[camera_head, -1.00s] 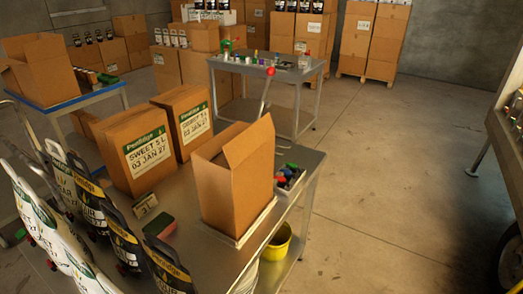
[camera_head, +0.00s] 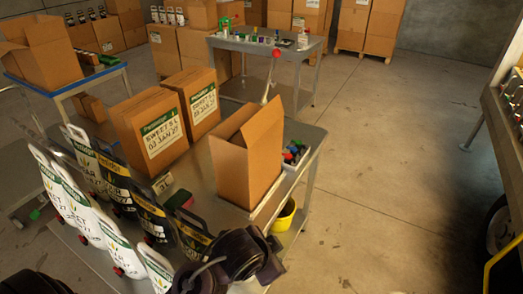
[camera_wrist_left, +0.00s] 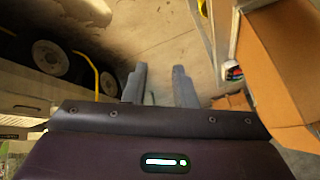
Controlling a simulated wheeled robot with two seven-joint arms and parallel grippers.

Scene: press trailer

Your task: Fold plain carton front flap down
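The plain carton (camera_head: 232,172) stands upright on the near metal table, with no label on its visible faces. Its top is open, and a tall flap (camera_head: 262,128) stands up along its right side. In the left wrist view, a brown carton panel (camera_wrist_left: 285,65) fills the right side, close to my left gripper. My left gripper (camera_wrist_left: 160,82) is open, with an empty gap between its two grey fingers and floor behind them. It is apart from the carton panel. Dark arm parts of mine show at the bottom of the head view, but no fingertips. My right gripper is not in view.
Two labelled cartons (camera_head: 150,130) stand behind left of the plain one. Several labelled pouches (camera_head: 120,190) crowd the table's left side. A small tray of coloured items (camera_head: 294,153) sits right of the carton. A yellow bucket (camera_head: 284,214) is below.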

